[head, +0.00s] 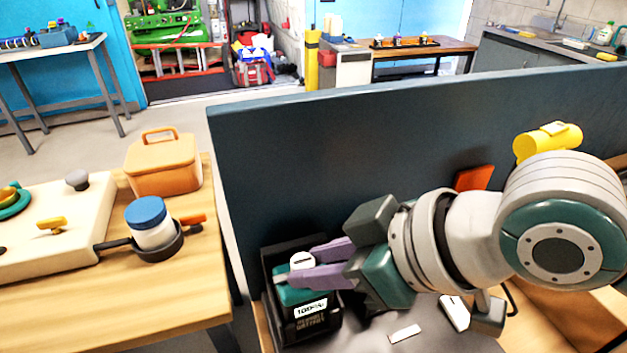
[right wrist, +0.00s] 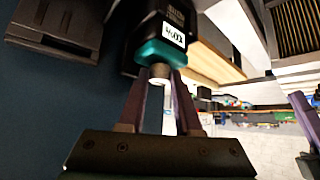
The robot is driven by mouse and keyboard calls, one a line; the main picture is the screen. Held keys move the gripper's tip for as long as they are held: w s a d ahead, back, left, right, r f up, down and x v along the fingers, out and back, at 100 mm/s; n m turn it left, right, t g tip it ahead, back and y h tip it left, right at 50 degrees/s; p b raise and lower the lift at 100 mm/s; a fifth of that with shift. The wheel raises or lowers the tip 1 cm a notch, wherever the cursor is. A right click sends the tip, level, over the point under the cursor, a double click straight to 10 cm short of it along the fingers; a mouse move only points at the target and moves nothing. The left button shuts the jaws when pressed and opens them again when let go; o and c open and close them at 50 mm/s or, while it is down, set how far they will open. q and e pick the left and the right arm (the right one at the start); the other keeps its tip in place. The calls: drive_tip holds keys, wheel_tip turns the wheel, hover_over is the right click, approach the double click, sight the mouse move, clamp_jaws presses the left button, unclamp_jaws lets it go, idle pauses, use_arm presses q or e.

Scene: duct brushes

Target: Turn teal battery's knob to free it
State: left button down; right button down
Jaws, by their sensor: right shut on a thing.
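The teal battery (head: 291,294) sits upright in a black holder (head: 270,268) below the dark partition, with a white label on its dark front. Its pale knob (head: 301,261) is on top. My right gripper (head: 299,267) reaches in from the right, its two purple fingers closed around the knob. In the right wrist view the teal end of the battery (right wrist: 160,51) faces me, and the knob (right wrist: 160,73) is between the fingertips. The fingers partly cover the knob and the battery's top. I cannot tell how far the knob is turned.
A dark partition (head: 330,140) stands close behind the battery. A wooden table (head: 120,300) on the left bears an orange box (head: 162,165), a blue-lidded jar (head: 150,222) and a cream panel (head: 60,220). A white card (head: 405,333) lies on the dark surface right of the battery.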

idle(0.3)
drive_tip(key=c, duration=0.6)
unclamp_jaws()
drive_tip(key=shift+r, duration=0.1)
drive_tip(key=p+v, duration=0.1)
drive_tip(key=v, duration=0.8)
drive_tip(key=shift+s+d+r, duration=0.15)
drive_tip(key=shift+d+r, duration=0.1)
drive_tip(key=shift+d, duration=0.05)
